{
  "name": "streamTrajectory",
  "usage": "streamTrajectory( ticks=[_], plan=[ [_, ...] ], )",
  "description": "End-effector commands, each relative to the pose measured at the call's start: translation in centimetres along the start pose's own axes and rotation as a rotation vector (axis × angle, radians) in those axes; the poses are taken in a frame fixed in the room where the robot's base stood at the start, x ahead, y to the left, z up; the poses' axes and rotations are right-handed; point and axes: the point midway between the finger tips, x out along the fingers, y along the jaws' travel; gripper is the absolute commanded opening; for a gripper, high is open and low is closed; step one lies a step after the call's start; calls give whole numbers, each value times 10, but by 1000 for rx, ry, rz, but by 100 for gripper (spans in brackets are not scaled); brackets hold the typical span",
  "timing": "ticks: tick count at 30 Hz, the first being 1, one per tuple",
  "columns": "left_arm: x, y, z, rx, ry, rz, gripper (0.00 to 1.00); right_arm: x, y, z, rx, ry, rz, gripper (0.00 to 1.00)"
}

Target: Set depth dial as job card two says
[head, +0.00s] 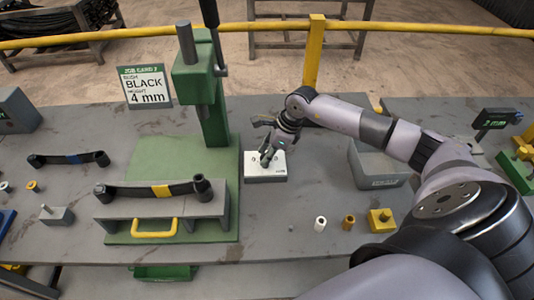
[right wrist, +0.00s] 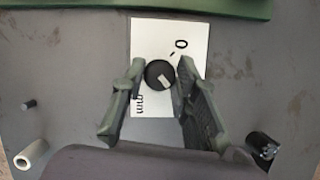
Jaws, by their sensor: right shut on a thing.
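The depth dial is a black round knob (right wrist: 160,74) with a pale mark on a white plate (right wrist: 150,35); the plate also shows in the head view (head: 266,180). A "0" and "mm" are readable on it; other marks are hidden. My right gripper (head: 266,156) is over the plate, its fingers (right wrist: 161,70) shut on the knob from both sides. Job card 2 (head: 145,87) stands behind the green press and reads "BLACK" and "4 mm". My left gripper is not in view.
The green press (head: 205,90) stands left of the plate, with a leaf spring (head: 155,189) on its grey fixture. A grey bin (head: 380,165) is to the right. A white bush (head: 320,223), a brass bush (head: 348,223) and a yellow block (head: 381,220) stand near the front edge.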

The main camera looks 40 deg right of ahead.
Motion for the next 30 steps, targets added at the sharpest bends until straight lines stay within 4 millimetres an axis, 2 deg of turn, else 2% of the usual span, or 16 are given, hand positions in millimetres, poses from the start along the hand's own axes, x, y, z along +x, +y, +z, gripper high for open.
streamTrajectory(
  ticks=[8,21,30],
  plan=[
    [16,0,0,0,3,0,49,3,-2,-1,-55,-1,19,0],
    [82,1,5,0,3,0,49,6,-5,-1,-370,-3,148,0],
    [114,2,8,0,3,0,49,4,-6,1,-601,-2,244,0]
  ],
)
